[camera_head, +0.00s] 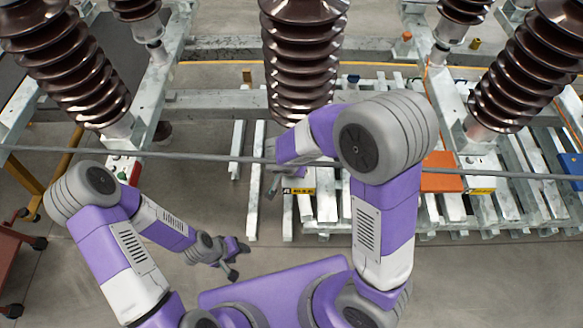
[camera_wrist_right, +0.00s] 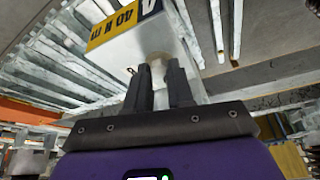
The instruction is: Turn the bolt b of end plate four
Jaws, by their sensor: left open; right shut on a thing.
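My right gripper (camera_wrist_right: 158,76) is shut on a pale bolt (camera_wrist_right: 157,66), which shows between its fingertips in the right wrist view. The bolt sits against a pale metal end plate (camera_wrist_right: 128,56) with a yellow "40 N m" label (camera_wrist_right: 112,25). In the head view the label (camera_head: 298,191) shows just below my right wrist, beside the long grey bar. My right fingers are largely hidden there by the arm. My left gripper (camera_head: 238,262) is open and empty, low over the floor and away from the plate. I cannot read which bolt letter this is.
A long grey horizontal bar (camera_head: 200,157) crosses the head view. Large brown ribbed insulators (camera_head: 303,55) stand behind it on metal frames. Pale slats (camera_head: 500,195) lie at right, with an orange block (camera_head: 441,172). Open floor (camera_head: 75,270) lies at lower left.

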